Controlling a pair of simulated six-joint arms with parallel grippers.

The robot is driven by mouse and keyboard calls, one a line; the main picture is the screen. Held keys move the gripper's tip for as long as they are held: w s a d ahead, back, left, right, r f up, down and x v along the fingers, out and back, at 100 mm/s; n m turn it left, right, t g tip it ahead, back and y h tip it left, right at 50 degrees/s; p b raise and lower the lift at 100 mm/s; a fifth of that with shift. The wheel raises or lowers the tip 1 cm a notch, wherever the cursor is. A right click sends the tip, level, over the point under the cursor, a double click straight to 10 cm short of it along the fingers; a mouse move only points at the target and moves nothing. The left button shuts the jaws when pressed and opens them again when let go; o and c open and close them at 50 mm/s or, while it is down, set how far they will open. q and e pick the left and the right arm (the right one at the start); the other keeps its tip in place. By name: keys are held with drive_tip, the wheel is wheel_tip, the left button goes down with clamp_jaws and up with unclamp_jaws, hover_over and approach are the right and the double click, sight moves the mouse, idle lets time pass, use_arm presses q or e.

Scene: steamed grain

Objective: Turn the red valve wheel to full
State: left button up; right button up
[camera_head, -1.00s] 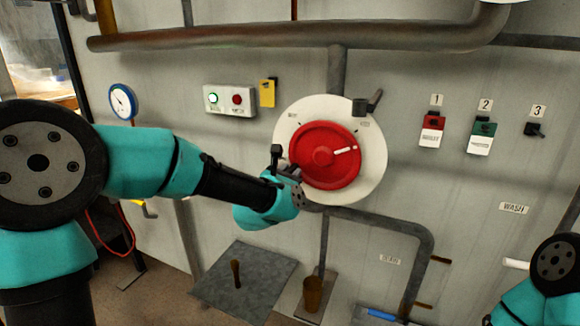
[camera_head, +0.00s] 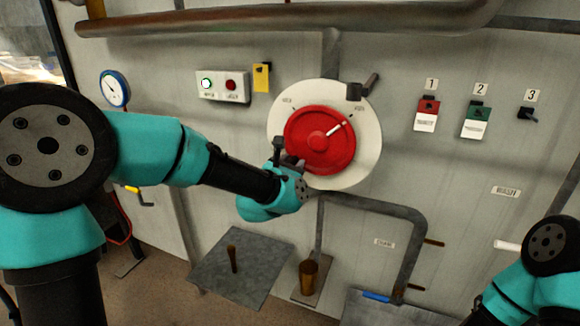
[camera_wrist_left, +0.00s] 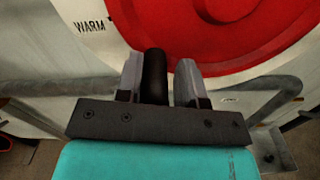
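The red valve wheel (camera_head: 335,158) sits on a round white dial plate (camera_head: 371,140) on the wall. Its white pointer mark slants up and right, toward the small label at the plate's upper right, too small to read surely. My left gripper (camera_head: 284,156) is at the wheel's lower left edge. In the left wrist view, my left gripper (camera_wrist_left: 160,82) has a black peg (camera_wrist_left: 153,72) between its fingers. The peg is against or very near the left finger, with a narrow gap to the right finger. The wheel (camera_wrist_left: 215,35) fills the top there. My right gripper is out of view.
A "WARM" label (camera_wrist_left: 90,27) shows on the plate. A dark lever (camera_head: 362,88) juts out at the plate's upper right. Pipes (camera_head: 385,207) run below. A button box (camera_head: 222,87) is left, numbered tags (camera_head: 428,115) are right. My right arm is bottom right.

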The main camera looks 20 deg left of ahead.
use_arm(q)
drive_tip(key=shift+o, duration=1.6)
drive_tip(key=shift+a+f, duration=0.1)
drive_tip(key=shift+s, duration=0.1)
drive_tip(key=s+a, duration=0.2)
drive_tip(key=s, duration=1.5)
drive_tip(key=shift+a, duration=0.15)
